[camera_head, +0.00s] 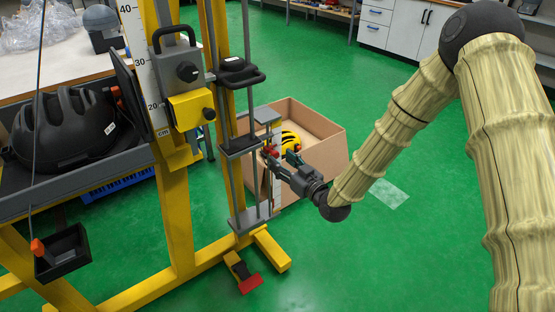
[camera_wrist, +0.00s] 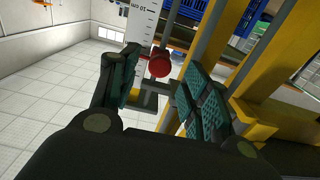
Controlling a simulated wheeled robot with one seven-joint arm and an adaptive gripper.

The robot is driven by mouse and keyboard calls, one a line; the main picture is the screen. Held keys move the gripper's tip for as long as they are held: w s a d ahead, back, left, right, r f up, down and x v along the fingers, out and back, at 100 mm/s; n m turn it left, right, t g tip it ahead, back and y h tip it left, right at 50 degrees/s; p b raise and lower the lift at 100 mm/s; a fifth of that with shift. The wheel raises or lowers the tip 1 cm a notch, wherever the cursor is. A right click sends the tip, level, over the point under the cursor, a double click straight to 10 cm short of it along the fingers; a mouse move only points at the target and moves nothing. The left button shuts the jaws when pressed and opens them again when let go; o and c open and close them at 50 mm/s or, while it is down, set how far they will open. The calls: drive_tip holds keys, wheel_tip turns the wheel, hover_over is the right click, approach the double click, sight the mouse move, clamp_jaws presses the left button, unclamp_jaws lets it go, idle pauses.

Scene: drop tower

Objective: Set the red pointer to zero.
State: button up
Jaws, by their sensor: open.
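The red pointer (camera_head: 271,152) is a small red part on the upright rail of the yellow and grey drop tower. In the wrist view the red pointer (camera_wrist: 159,63) looks like a round red knob in front of a white printed scale (camera_wrist: 144,22). My gripper (camera_head: 282,161) is at the pointer, reaching in from the right. In the wrist view my gripper (camera_wrist: 160,88) is open, one finger left of the knob and the other right. I cannot tell whether either finger touches it. The pointer's reading on the scale is not legible.
The tower's yellow post (camera_head: 178,205) and grey rails are close by. A black helmet (camera_head: 65,130) lies in a tray at left. Green floor is clear in the lower right.

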sight(276, 156)
drive_tip(key=shift+x, duration=1.55)
drive_tip(key=shift+c, duration=0.4)
clamp_jaws()
